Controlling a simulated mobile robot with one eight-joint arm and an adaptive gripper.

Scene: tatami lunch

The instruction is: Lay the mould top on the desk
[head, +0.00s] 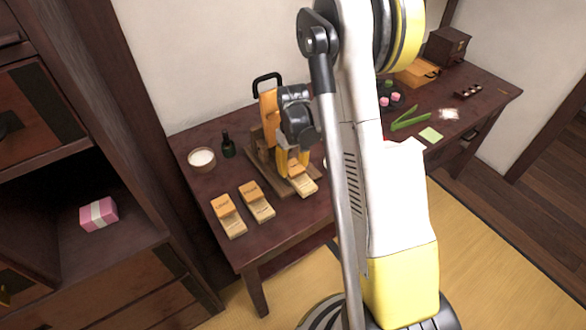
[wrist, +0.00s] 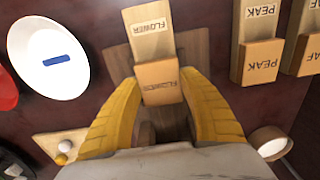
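In the wrist view, an orange-tan block marked FLOWER (wrist: 158,82), which looks like the mould top, lies between my gripper's yellow fingertips (wrist: 158,75). A paler wooden piece also marked FLOWER (wrist: 147,30) adjoins it beyond. The fingertips flank the block's two sides closely; whether they press on it I cannot tell. In the head view, my gripper (head: 292,160) points down over the desk (head: 275,227), and a pale mould part (head: 302,184) shows just below the fingers. The block there is partly hidden by the fingers. A wooden board (head: 315,174) lies underneath.
Two more two-piece wooden moulds (head: 228,215) (head: 257,201) stand front left; one reads PEAK (wrist: 262,60) in the wrist view. A white-filled bowl (head: 202,158) and dark bottle (head: 228,145) are left. Bare desk shows in front.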

